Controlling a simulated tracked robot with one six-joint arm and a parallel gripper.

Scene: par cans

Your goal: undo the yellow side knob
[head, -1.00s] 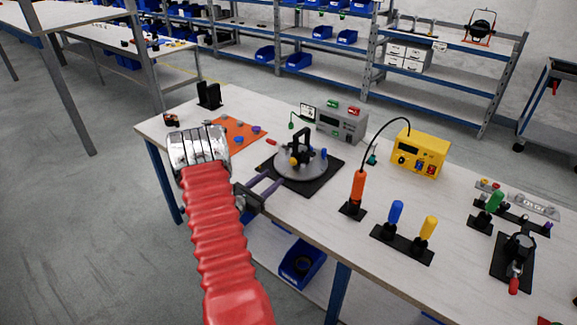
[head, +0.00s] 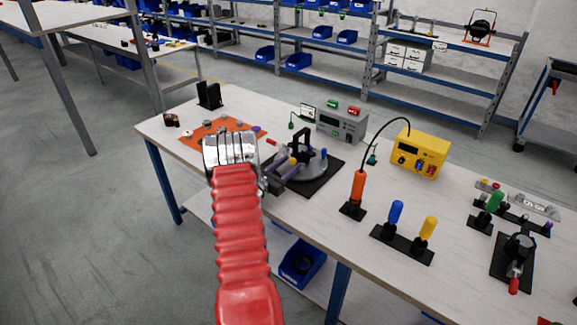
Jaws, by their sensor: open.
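The yellow side knob (head: 293,161) is a small spot on the near left side of a round grey fixture (head: 311,172), which stands on a black mat on the workbench. A black upright bracket rises from the fixture, and a blue knob (head: 324,153) is at its right. My gripper (head: 289,165) is open at the left side of the fixture, its fingers pointing toward the yellow knob. The fingertips are very close to the knob; I cannot tell whether they touch it or stand around it. My gripper covers part of the fixture's left side.
An orange plate (head: 205,138) with several small knobs lies behind my arm. A grey box (head: 341,124) and a yellow box (head: 419,153) stand behind and right. An orange handle (head: 358,188) stands upright to the right, with blue (head: 396,212) and yellow (head: 429,227) handles beyond.

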